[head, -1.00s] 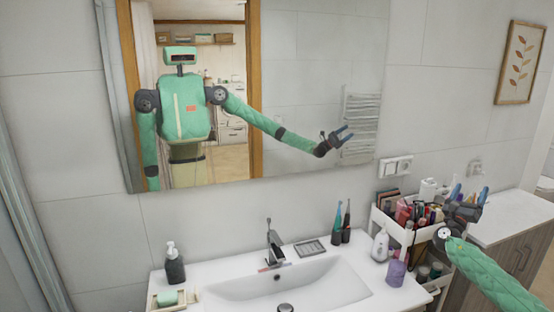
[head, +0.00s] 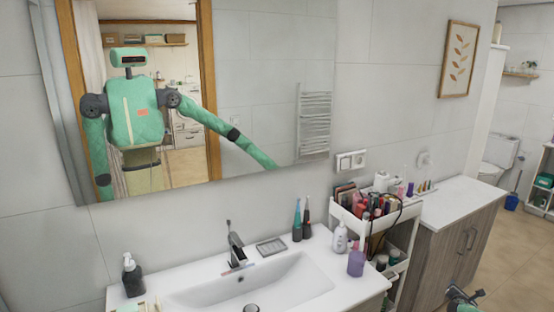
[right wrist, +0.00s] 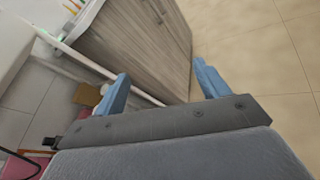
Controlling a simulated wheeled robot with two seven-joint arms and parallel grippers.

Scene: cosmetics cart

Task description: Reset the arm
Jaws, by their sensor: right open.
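My right gripper (head: 466,294) is low at the bottom right of the head view, in front of the grey wood cabinet and largely cut off by the frame edge. In the right wrist view its two blue fingers (right wrist: 161,76) are spread apart with nothing between them. The white cosmetics cart (head: 404,236) stands to the left of the gripper, apart from it. My left gripper is not in view; the mirror shows only part of that arm hanging down.
The cabinet (head: 462,240) with a white top is right of the cart. Open tiled floor (head: 510,248) lies to the right.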

